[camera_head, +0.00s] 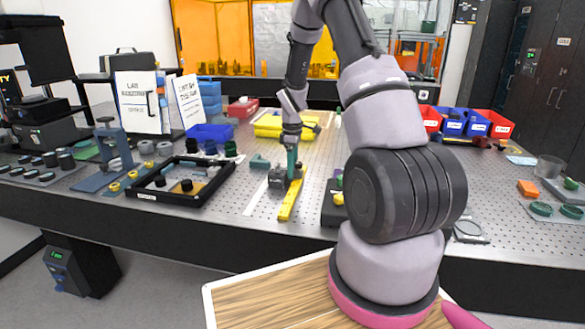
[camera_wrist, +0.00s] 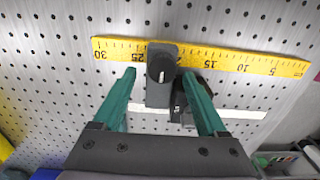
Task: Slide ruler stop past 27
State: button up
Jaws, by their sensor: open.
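A yellow ruler (camera_wrist: 225,62) lies on the perforated table. In the wrist view its scale reads 30 near the left end and falls to 5 toward the right. The ruler stop (camera_wrist: 158,90), a dark grey block with a round black knob, sits across it, covering the scale between 25 and 15, its left edge just right of the 25 label. My gripper (camera_wrist: 160,76) is open, its green fingers to the left and right of the stop; contact is not clear. In the head view the gripper (camera_head: 291,166) is above the ruler (camera_head: 289,203) and stop (camera_head: 277,179).
A black-framed tray (camera_head: 150,197) stands left of the ruler, and a dark device (camera_head: 332,208) stands to its right. A white strip (camera_head: 258,197) lies beside the ruler. Yellow items (camera_head: 282,124) and blue and red bins (camera_head: 470,122) are farther back.

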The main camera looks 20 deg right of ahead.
jog(key=shift+f, duration=0.25)
grip_shut()
dwell(1.4)
